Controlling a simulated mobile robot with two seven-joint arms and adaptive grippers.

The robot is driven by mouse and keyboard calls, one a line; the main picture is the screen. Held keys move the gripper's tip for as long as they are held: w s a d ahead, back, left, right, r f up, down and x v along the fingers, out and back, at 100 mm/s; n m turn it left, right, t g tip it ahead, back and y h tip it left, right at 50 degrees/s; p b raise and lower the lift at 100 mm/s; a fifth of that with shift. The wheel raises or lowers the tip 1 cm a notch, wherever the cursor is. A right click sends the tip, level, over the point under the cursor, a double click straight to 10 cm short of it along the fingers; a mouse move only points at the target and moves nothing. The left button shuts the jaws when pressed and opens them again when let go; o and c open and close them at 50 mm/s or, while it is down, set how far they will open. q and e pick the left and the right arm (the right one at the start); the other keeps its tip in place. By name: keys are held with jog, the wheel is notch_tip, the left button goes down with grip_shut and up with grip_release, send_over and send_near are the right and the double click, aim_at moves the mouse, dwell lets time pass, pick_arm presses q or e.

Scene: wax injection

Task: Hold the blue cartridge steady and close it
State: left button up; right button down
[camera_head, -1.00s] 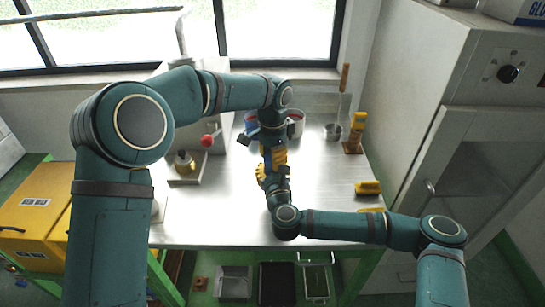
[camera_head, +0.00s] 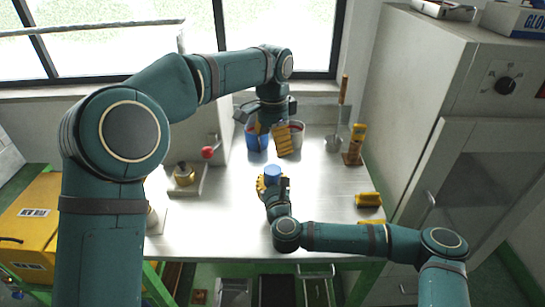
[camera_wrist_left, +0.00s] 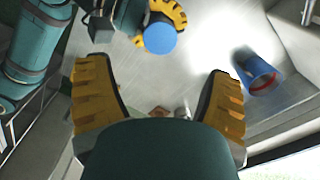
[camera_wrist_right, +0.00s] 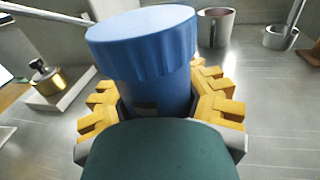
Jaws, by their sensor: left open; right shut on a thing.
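The blue cartridge (camera_head: 272,171) stands roughly upright in my right gripper (camera_head: 270,185), above the steel bench. In the right wrist view the yellow fingers of my right gripper (camera_wrist_right: 162,105) are shut around the body of the cartridge (camera_wrist_right: 160,95). A wider blue cap (camera_wrist_right: 145,35) with a ribbed edge sits on top; I cannot tell how tightly it is seated. My left gripper (camera_head: 273,142) is open and empty, apart from the cartridge and behind it. In the left wrist view the round blue cap top (camera_wrist_left: 160,38) shows beyond the spread fingers.
A blue container (camera_head: 256,142) and a grey cup (camera_head: 297,133) stand at the back of the bench. A brass pot (camera_head: 184,174) is at left. A yellow piece (camera_head: 368,199) and a brown-based yellow stand (camera_head: 354,150) are at right. Bare bench (camera_head: 325,185) lies between.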

pick_arm(q)
jog(key=shift+r, duration=1.4)
pick_arm(e)
jog(key=c, duration=0.6)
grip_release()
jog(key=s+d, duration=0.2)
jog(key=s, duration=0.9)
jog(key=shift+s+d, duration=0.15)
jog(key=shift+s, duration=0.25)
pick_arm(q)
jog(key=shift+f, duration=0.1)
